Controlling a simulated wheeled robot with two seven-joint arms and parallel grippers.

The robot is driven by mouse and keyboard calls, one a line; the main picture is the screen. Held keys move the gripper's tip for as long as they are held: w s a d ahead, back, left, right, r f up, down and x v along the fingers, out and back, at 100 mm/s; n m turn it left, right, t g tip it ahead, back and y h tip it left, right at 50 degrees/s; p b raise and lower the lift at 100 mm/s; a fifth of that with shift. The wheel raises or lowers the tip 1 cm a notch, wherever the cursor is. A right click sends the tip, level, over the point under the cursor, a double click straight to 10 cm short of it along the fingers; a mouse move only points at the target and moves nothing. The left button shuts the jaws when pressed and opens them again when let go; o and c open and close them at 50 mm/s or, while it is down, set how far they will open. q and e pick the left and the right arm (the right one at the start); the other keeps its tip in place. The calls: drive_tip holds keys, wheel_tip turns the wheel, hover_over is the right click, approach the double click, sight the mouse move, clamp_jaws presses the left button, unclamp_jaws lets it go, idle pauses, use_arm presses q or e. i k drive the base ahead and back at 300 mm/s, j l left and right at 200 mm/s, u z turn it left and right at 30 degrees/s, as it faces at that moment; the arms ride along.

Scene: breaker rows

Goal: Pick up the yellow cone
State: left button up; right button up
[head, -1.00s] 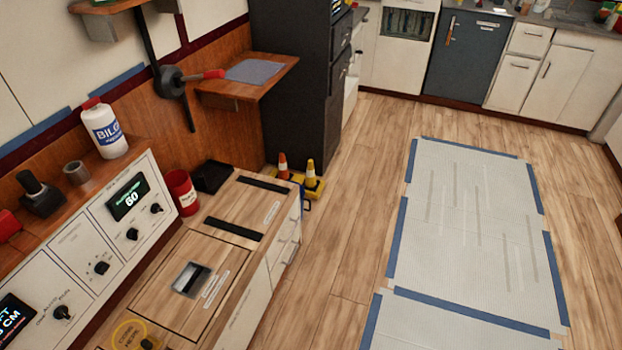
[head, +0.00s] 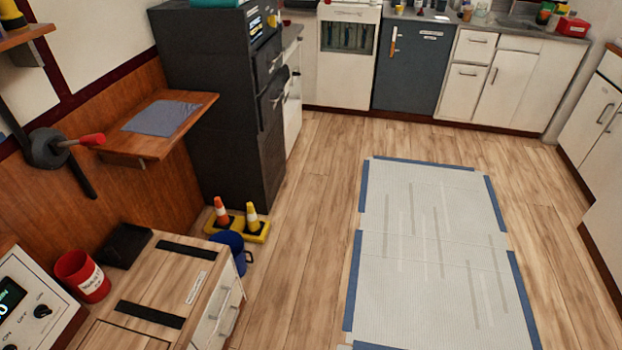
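The yellow cone (head: 252,218) stands upright on a yellow base on the floor, by the foot of the dark cabinet, and it has a pale band. An orange cone (head: 221,211) with a white band stands beside it on the left. A blue pot or bucket (head: 232,248) is just in front of them and hides part of the yellow base. Neither of my grippers shows in the head view.
The wooden-topped unit (head: 165,275) with a red can (head: 82,276) stands in front of the cones. The dark cabinet (head: 235,140) rises behind them. A wooden wall shelf (head: 150,150) juts out at left. A white floor mat (head: 430,250) lies right, with bare wood floor (head: 310,200) between.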

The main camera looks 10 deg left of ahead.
sight(254, 227)
drive_tip(key=i+l, duration=0.1)
drive_tip(key=i, duration=0.5)
drive_tip(key=i+l, duration=0.1)
drive_tip(key=i, duration=0.45)
drive_tip(key=i+l+u, duration=0.1)
drive_tip(key=i, duration=0.5)
